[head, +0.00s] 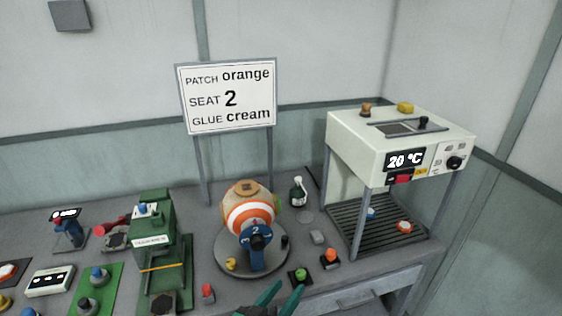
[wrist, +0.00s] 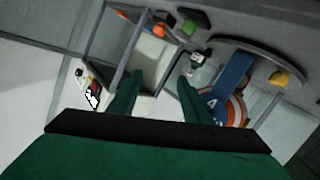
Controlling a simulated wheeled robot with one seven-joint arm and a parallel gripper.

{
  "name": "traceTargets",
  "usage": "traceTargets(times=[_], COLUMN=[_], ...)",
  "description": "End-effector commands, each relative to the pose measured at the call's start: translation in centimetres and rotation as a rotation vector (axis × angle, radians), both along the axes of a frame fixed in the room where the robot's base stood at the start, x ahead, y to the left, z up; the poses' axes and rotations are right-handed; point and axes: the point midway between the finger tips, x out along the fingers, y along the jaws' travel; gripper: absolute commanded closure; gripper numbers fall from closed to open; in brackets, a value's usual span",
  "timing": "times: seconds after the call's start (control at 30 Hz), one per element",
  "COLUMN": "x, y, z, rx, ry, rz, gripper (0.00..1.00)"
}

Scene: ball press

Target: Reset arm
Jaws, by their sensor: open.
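My gripper (head: 280,299) is at the bottom middle of the head view, in front of the table's front edge. Its two dark green fingers are apart with nothing between them. In the wrist view my gripper (wrist: 158,98) is also open and empty, and the view is turned strongly over. A ball (head: 246,207) with an orange and white patch sits on a round grey stand (head: 222,262) behind my gripper. A blue clamp (head: 256,246) marked 2 stands against its front. The ball's orange and white side shows partly in the wrist view (wrist: 236,110).
A white oven-like machine (head: 360,146) reading 20 °C stands at right on posts over a slatted rack (head: 378,238). A green press (head: 153,243) stands left of the ball. Small buttons, including an orange one (head: 330,256), line the front. A sign (head: 228,96) stands behind.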

Motion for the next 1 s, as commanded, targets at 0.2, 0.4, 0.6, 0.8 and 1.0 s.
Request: traceTargets(times=[0.2,0.4,0.6,0.8,1.0], x=[-2.0,-6.0,-11.7,-18.4,-25.1], y=[-2.1,-3.0,-2.8,-2.0,-0.6], z=[-4.2,-8.4,-11.9,-13.9,-13.8], rx=[-0.116,-0.150,-0.116,-0.024,0.107], ry=[0.051,0.104,0.141,0.146,0.112], rz=[0.189,0.347,0.480,0.564,0.585], gripper=[0.55,0.55,0.55,0.55,0.55])
